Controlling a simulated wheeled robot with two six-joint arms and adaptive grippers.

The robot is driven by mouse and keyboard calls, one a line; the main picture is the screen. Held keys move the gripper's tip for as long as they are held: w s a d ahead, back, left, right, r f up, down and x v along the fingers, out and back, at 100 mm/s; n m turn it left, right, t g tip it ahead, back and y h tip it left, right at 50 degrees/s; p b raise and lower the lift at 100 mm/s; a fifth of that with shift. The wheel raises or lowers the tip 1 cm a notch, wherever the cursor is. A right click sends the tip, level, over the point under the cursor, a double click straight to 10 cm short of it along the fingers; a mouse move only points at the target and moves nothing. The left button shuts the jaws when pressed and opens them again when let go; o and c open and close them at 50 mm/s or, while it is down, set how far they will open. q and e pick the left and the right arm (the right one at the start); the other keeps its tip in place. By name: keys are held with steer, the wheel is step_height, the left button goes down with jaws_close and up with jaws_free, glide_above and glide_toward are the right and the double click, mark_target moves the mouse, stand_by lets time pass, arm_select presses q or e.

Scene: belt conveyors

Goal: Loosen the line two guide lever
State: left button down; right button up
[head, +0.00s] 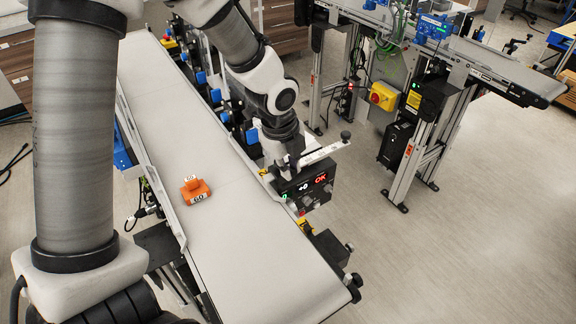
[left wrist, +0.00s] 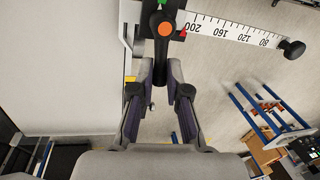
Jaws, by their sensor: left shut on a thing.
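The guide lever (left wrist: 160,52) is a black handle with an orange cap at its pivot, beside a white scale bar (left wrist: 228,27) in the left wrist view. A red pointer (left wrist: 183,34) sits near the 200 mark. My left gripper (left wrist: 160,76) is shut on the lever, with one finger on each side of the handle. In the head view, my left gripper (head: 288,163) is at the right edge of the belt (head: 240,240), by the scale bar (head: 322,153). It hides the lever there. My right gripper is not in view.
A dark control box (head: 313,192) with a red OK display stands just below the gripper. An orange part (head: 195,188) marked 60 lies on the belt. A second conveyor (head: 510,70) with a yellow and red switch (head: 383,96) stands to the right. Open floor lies between them.

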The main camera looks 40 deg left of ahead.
arm_select(q)
steer(key=shift+w+a+f+n+g+y+b, duration=0.1)
steer(key=shift+w+a+n+g+y+b, duration=0.55)
steer(key=shift+n, duration=2.3)
steer(key=shift+w+a+f+n+t+y+p, duration=0.15)
steer(key=shift+w+n, duration=0.95)
steer(key=shift+n, duration=1.9)
steer(key=shift+w+a+n+g+y+b, duration=0.2)
steer(key=shift+w+a+n+g+y, duration=0.5)
steer(key=shift+n, duration=2.25)
steer(key=shift+w+d+t, duration=0.2)
steer(key=shift+t, duration=0.1)
steer(key=c, duration=1.2)
jaws_free()
steer(key=shift+o, duration=0.2)
steer(key=shift+r, duration=0.1)
